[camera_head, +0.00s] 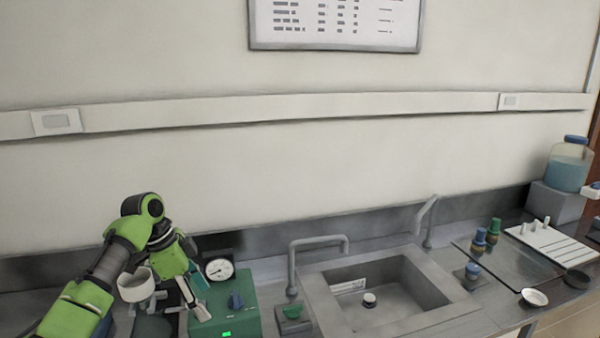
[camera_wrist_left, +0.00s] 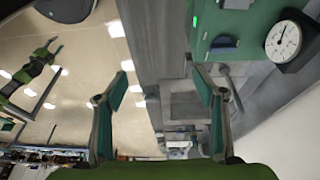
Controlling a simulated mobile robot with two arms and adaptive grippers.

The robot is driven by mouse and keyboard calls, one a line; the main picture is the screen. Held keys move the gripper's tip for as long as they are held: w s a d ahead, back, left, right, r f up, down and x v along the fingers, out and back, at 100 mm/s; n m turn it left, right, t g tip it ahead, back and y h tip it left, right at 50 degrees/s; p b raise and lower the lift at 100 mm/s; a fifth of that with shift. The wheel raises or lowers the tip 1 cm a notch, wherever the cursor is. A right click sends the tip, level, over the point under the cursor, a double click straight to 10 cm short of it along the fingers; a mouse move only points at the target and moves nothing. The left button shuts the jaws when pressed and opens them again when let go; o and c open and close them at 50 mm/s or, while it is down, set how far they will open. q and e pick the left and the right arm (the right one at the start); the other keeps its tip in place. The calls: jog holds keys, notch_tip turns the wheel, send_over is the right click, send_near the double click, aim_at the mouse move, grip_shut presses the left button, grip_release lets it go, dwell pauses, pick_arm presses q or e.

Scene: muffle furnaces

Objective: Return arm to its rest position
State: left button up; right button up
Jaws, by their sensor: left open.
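My left arm, green and black, comes in from the left in the head view. Its gripper (camera_head: 198,298) points down and right, beside the green box with a dial gauge. In the left wrist view, the left gripper (camera_wrist_left: 162,86) has its two fingers wide apart with nothing between them. A white cup-like thing (camera_head: 136,286) shows just left of the gripper in the head view; I cannot tell what it rests on.
The green box (camera_head: 225,308) with a round gauge (camera_head: 219,269) stands close to the gripper. To its right are a tap (camera_head: 318,243) and a grey sink (camera_head: 405,318). Farther right are blue-capped bottles (camera_head: 479,238), a white dish (camera_head: 534,298) and a jar (camera_head: 567,168).

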pick_arm(q)
jog(key=s+d+f+n+y, duration=0.15)
jog(key=s+d+f, duration=0.25)
jog(key=s+f, duration=0.6)
jog(key=s+d+f+n, duration=0.35)
jog(key=s+f, duration=0.45)
jog(key=f, duration=0.3)
jog(key=s+a+r+n+t+y, duration=0.15)
jog(key=s+n, duration=0.25)
jog(key=s, duration=0.7)
jog(key=s+a+r+n+t+y, duration=0.1)
jog(key=s+a+n, duration=0.25)
jog(key=s, duration=0.75)
notch_tip(320, 180, down, 32)
jog(key=g+b, duration=0.1)
jog(key=b, duration=0.5)
jog(key=s+a+f+b, duration=0.1)
jog(key=s+f+b, duration=0.1)
jog(key=s+f, duration=0.7)
jog(key=s+a+f+g+b, duration=0.1)
jog(key=s+f+b, duration=0.2)
jog(key=s+f, duration=0.6)
notch_tip(320, 180, down, 4)
jog(key=shift+s+a+f, duration=0.1)
jog(key=shift+s+a, duration=0.15)
jog(key=shift+a, duration=0.1)
pick_arm(e)
notch_tip(320, 180, down, 12)
jog(key=shift+r, duration=0.25)
